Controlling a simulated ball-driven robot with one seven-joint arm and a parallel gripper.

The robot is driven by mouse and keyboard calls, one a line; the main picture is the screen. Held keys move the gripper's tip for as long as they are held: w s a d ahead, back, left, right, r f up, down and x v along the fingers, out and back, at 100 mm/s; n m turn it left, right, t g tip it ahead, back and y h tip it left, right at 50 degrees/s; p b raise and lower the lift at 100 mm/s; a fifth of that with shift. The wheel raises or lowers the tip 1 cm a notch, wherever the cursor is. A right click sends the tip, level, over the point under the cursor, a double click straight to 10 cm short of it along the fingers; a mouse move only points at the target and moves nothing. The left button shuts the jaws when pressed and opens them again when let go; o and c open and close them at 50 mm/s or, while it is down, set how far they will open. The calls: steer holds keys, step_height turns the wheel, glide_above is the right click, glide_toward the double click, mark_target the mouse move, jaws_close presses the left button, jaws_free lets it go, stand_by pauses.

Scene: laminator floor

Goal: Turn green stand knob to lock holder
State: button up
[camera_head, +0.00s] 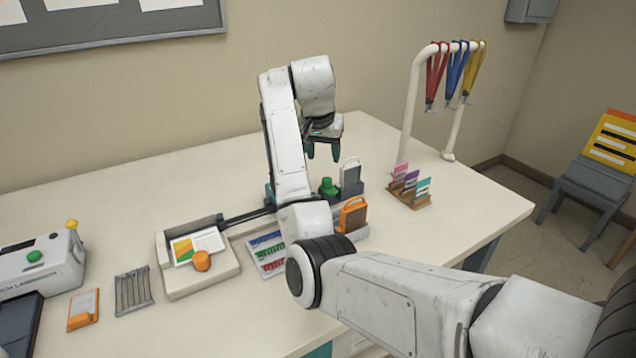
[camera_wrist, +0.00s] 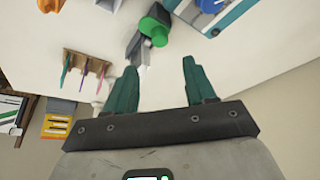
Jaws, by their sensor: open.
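The green stand knob (camera_head: 328,187) sits on the dark stand (camera_head: 347,190) on the table, beside an upright white-and-grey badge holder (camera_head: 350,172). In the wrist view the knob (camera_wrist: 157,28) shows beyond the fingertips, with the grey holder (camera_wrist: 139,47) next to it. My gripper (camera_head: 322,156) is above the stand, just up from the knob in the head view, with its teal fingers pointing down. In the wrist view my gripper (camera_wrist: 158,70) is open and nothing is between its fingers. The fingers do not touch the knob. My arm hides part of the table left of the stand.
An orange badge holder (camera_head: 352,215) stands in front of the stand. A card rack (camera_head: 409,190) is to its right, and a white lanyard rail (camera_head: 412,95) rises behind. A paper trimmer (camera_head: 200,283) and laminator (camera_head: 40,265) lie left. The table's right end is clear.

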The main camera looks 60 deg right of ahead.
mark_target(327, 179)
steer(key=x, duration=1)
steer(key=shift+d+f, duration=0.1)
steer(key=shift+f, duration=0.15)
jaws_close()
